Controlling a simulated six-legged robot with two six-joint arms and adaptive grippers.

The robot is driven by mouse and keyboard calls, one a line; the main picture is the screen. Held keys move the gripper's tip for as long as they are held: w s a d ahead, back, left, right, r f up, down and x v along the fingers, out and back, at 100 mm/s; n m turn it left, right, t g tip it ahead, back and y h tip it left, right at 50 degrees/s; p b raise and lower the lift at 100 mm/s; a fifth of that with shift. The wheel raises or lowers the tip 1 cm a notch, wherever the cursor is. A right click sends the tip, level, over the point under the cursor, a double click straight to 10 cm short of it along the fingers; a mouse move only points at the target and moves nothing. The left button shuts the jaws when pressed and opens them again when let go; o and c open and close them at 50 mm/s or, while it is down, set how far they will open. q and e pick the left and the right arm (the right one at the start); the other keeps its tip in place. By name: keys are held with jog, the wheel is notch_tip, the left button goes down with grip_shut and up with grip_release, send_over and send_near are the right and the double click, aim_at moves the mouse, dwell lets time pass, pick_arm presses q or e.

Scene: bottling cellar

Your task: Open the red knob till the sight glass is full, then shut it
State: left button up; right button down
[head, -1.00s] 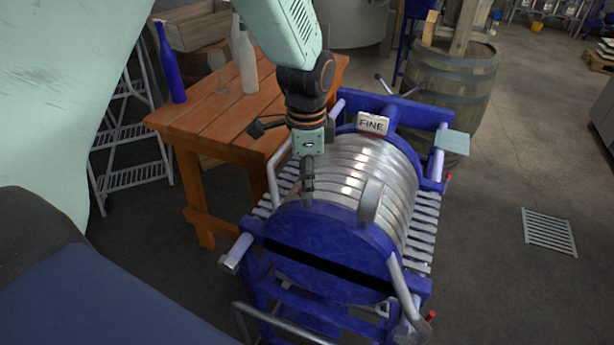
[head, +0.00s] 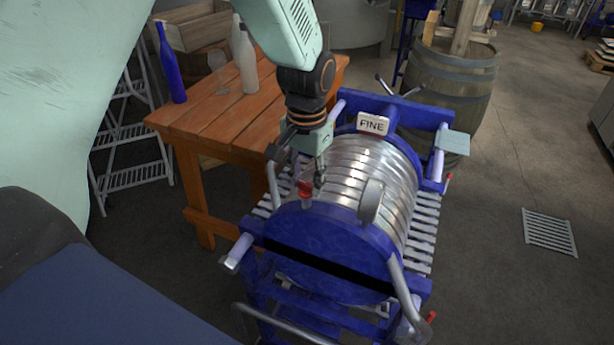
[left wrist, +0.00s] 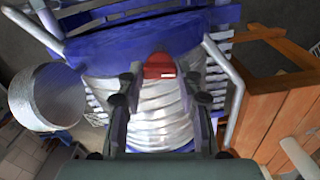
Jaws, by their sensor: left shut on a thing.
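The red knob (head: 305,187) stands at the near top of the ribbed metal filter drum, just behind its blue end plate (head: 322,232). My left gripper (head: 314,180) reaches down from above and is shut on the knob. In the left wrist view the red knob (left wrist: 160,66) shows at the tips of the left gripper's fingers (left wrist: 163,86). A grey upright cylinder (head: 370,201), perhaps the sight glass, stands right of the knob. I cannot tell any liquid level in it. My right gripper is not in view.
A sign reading FINE (head: 372,123) sits at the drum's far end. An orange wooden table (head: 205,125) with bottles (head: 247,62) and a wine glass stands close on the left. A barrel (head: 452,85) stands behind. The floor on the right is open, with a grate (head: 549,232).

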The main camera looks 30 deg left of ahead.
aim_at(306, 184)
pick_arm(q)
jog(key=shift+w+r+n, duration=0.25)
jog(key=shift+n, duration=0.65)
jog(key=o, duration=1.1)
jog(key=shift+s+f, duration=0.1)
jog(key=shift+s, duration=0.2)
jog(key=shift+o, duration=0.2)
jog(key=shift+w, duration=0.1)
notch_tip(306, 184, up, 12)
